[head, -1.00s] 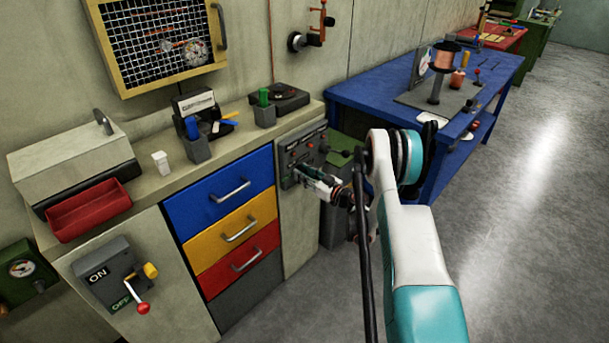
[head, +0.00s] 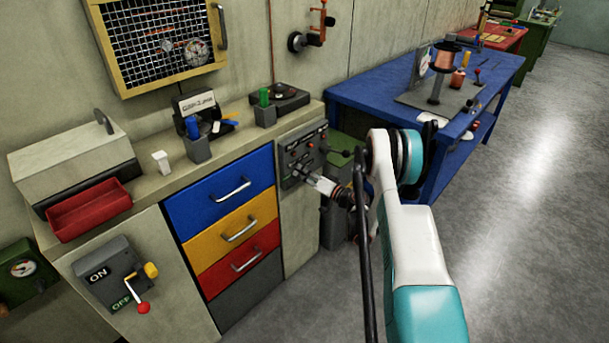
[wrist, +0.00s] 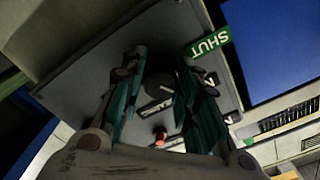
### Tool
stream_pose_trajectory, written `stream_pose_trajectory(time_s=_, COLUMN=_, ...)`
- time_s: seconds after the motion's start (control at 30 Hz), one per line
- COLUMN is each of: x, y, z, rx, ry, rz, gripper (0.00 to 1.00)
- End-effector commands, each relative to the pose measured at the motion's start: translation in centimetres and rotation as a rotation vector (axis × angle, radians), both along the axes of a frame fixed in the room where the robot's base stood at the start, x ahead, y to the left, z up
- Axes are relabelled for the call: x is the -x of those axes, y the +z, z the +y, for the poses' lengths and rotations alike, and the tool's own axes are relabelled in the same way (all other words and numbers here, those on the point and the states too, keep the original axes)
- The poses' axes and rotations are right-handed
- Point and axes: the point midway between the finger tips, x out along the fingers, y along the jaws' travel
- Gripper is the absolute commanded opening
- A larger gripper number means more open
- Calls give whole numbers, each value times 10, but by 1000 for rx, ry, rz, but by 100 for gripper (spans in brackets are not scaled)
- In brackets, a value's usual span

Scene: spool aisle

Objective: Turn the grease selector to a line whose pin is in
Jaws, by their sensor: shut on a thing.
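The grease selector panel (head: 303,150) is a dark grey box on the front of the counter's right end, with small red marks and dark knobs. My gripper (head: 298,174) is at its lower part. In the wrist view, my gripper (wrist: 162,78) has its two teal fingers on either side of a dark round knob (wrist: 160,84), closed on it. A green SHUT label (wrist: 208,42) is beside the right finger. A small pale bar and a red spot show between the fingers. The fingers hide parts of the knob; which line it points to, and the pins, cannot be told.
Blue, yellow, red and grey drawers (head: 222,195) are left of the panel. A box with an ON label and red and yellow handles (head: 125,278) is farther left. A blue bench (head: 370,90) stands behind on the right. The floor at right is clear.

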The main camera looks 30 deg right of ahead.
Motion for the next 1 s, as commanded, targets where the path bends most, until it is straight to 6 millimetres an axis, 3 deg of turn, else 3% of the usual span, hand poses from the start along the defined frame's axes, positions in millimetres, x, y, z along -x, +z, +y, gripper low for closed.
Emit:
stream_pose_trajectory(time_s=0.7, x=0, y=0, z=-1, rx=-67, ry=-3, rz=24, gripper=5)
stream_pose_trajectory(time_s=0.73, x=0, y=0, z=-1, rx=-67, ry=-3, rz=24, gripper=36)
stream_pose_trajectory(time_s=0.8, x=0, y=0, z=-1, rx=-66, ry=-2, rz=25, gripper=50)
stream_pose_trajectory(time_s=1.0, x=0, y=0, z=-1, rx=-66, ry=-1, rz=24, gripper=50)
